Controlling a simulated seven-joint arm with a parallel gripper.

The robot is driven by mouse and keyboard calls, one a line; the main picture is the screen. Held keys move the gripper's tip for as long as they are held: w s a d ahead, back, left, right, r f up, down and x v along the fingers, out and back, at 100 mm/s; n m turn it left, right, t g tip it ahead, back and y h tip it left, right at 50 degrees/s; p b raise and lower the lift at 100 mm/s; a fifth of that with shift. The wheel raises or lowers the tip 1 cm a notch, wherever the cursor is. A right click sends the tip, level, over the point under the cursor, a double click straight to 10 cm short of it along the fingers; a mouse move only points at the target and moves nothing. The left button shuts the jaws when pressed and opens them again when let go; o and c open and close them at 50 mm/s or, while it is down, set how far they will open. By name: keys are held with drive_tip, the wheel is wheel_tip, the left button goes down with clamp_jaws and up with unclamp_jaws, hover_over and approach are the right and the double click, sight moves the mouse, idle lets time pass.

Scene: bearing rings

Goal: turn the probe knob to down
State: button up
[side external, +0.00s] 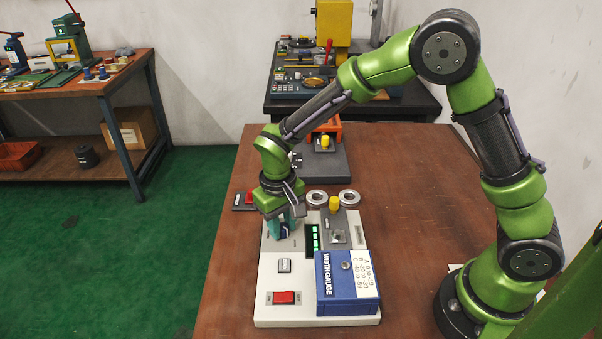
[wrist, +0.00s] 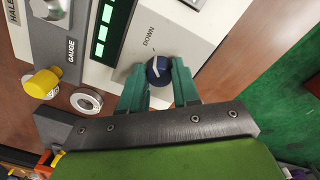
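The probe knob (wrist: 158,71) is dark blue and round with a white pointer mark, in the wrist view. The word DOWN (wrist: 148,36) is printed on the pale panel above it, with a small tick between them. The pointer looks turned away from that tick; its exact angle is hard to read. My gripper (wrist: 158,78) has its green fingers on either side of the knob, apparently touching it. In the side external view my gripper (side external: 284,226) is down at the far left part of the white gauge console (side external: 275,308), and hides the knob.
A blue WIDTH GAUGE box (side external: 345,285), a red switch (side external: 284,297) and a green display (side external: 312,238) are on the console. A yellow-topped probe (side external: 335,204) stands close by. Two metal rings (side external: 349,197) lie behind the console. The table is bare to the right.

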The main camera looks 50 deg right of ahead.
drive_tip(key=o, duration=0.4)
drive_tip(key=r, duration=1.7)
drive_tip(key=shift+a, duration=0.3)
drive_tip(key=s+d+r+t, duration=0.1)
drive_tip(key=s+d+t, duration=0.1)
drive_tip(key=s, duration=0.3)
drive_tip(key=s+d+r+m+t+y, duration=0.1)
drive_tip(key=s+d+t, duration=0.1)
drive_tip(key=s+d, duration=0.2)
drive_tip(key=s+d+r+m+t+y, duration=0.1)
drive_tip(key=s+d+r+t, duration=0.1)
drive_tip(key=s, duration=0.5)
drive_tip(key=shift+s+d+t, duration=0.25)
drive_tip(key=shift+d+t, duration=0.35)
drive_tip(key=shift+d, duration=0.25)
